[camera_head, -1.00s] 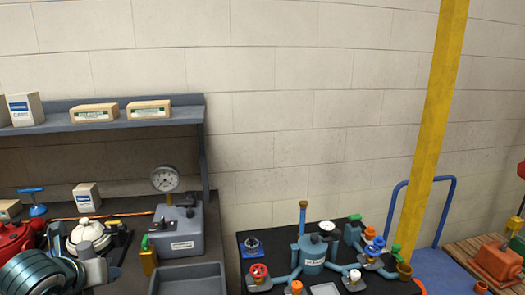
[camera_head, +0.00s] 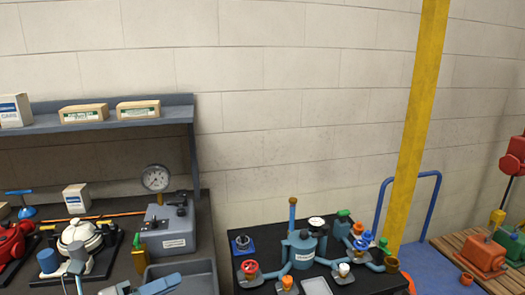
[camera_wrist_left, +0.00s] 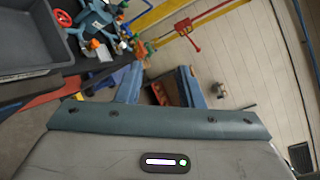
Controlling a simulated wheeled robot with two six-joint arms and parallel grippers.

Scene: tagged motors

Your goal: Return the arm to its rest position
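My left gripper (camera_head: 138,288) shows only in part at the bottom edge of the head view, in front of the left bench. In the left wrist view its two blue fingers (camera_wrist_left: 160,88) stand apart, with no held object visible between them. Behind the gap are dark and reddish shapes, too small to identify. My right gripper is in neither view.
A grey tray (camera_head: 205,282), a gauge unit (camera_head: 168,235) and a white-topped motor (camera_head: 80,236) stand on the left bench. A shelf (camera_head: 100,124) holds boxes. A black table carries a teal pump assembly (camera_head: 303,250). A yellow post (camera_head: 417,130) stands right, near a blue cart rail (camera_head: 378,215).

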